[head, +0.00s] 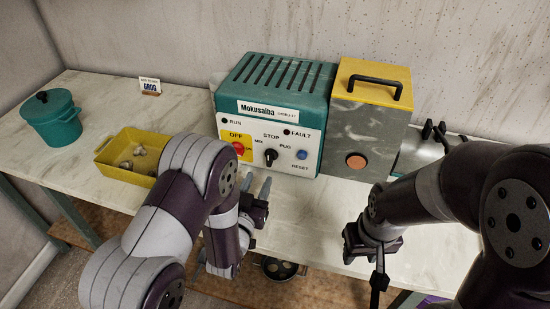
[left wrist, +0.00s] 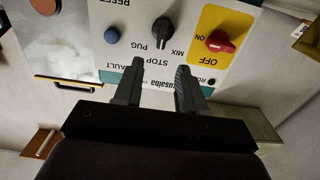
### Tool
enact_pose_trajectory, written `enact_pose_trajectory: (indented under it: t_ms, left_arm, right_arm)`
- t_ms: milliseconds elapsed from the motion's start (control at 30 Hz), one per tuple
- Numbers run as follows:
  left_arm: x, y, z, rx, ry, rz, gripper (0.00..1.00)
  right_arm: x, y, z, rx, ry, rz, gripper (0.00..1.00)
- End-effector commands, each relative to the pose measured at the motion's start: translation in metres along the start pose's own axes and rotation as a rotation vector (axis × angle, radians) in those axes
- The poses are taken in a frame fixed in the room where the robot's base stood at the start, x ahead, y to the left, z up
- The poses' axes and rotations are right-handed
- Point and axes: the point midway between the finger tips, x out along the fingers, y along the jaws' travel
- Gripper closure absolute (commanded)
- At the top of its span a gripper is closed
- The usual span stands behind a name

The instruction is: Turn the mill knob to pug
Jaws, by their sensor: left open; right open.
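The mill (head: 285,75) is a teal box with a white front panel. Its black knob (head: 271,155) sits between the labels MIX on the left and PUG on the right, with STOP above. In the left wrist view the panel is upside down; the knob (left wrist: 161,31) has its grip about upright, roughly in line with STOP. My left gripper (head: 257,186) is open and empty in front of and below the knob; its fingertips (left wrist: 158,68) point at the panel, apart from the knob. My right gripper (head: 364,267) is open and empty, pointing down near the table's front edge.
A red switch (head: 239,148) on yellow is left of the knob, a blue reset button (head: 302,154) right. A grey box with yellow top (head: 372,72) adjoins the mill. A yellow tray (head: 112,171) and teal pot (head: 52,118) stand left.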

Motion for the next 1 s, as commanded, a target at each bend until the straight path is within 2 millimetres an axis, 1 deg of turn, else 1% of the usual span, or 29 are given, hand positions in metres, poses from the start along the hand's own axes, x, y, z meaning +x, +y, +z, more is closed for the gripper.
enact_pose_trajectory:
  t_ms: [33,100,200,300,433,667,700,767,800,833,1000]
  left_arm:
    - [0.014,0.000,-0.003,0.000,0.003,0.000,0.60]
    - [0.032,0.000,-0.002,0.000,0.002,-0.001,0.60]
    - [0.055,-0.001,-0.002,0.001,0.001,-0.001,0.60]
    - [0.071,-0.001,-0.001,0.001,0.001,-0.002,0.60]
    - [0.082,-0.001,-0.001,0.001,0.000,-0.001,0.60]
    - [0.084,-0.001,0.000,0.001,-0.001,-0.001,0.60]
    - [0.084,-0.001,0.000,0.001,-0.001,-0.001,0.63]
    - [0.084,-0.001,0.000,0.001,-0.001,-0.001,0.82]
    - [0.084,-0.001,0.000,0.001,-0.001,-0.001,0.95]
    - [0.084,-0.001,-0.001,0.001,-0.001,-0.001,1.00]
    - [0.084,-0.001,0.000,0.002,-0.001,-0.001,1.00]
  right_arm:
    - [-0.004,0.000,-0.001,0.000,0.000,0.000,0.57]
    - [-0.006,0.000,-0.001,0.000,0.000,0.000,0.57]
    - [-0.008,0.000,-0.001,0.000,0.000,0.000,0.57]
    - [-0.010,0.000,-0.001,0.000,0.000,0.000,0.57]
    - [-0.010,0.000,-0.001,0.000,0.000,0.000,0.57]
    - [-0.010,0.000,-0.001,0.000,0.000,0.000,0.57]
    - [-0.010,0.000,-0.001,0.000,0.000,0.000,0.57]
    - [-0.010,0.000,-0.001,0.000,0.000,0.000,0.57]
    - [-0.010,0.000,-0.001,0.000,0.000,0.000,0.57]
    - [-0.010,0.000,-0.001,0.000,0.000,0.000,0.57]
    - [-0.010,0.000,-0.001,0.000,0.000,0.000,0.57]
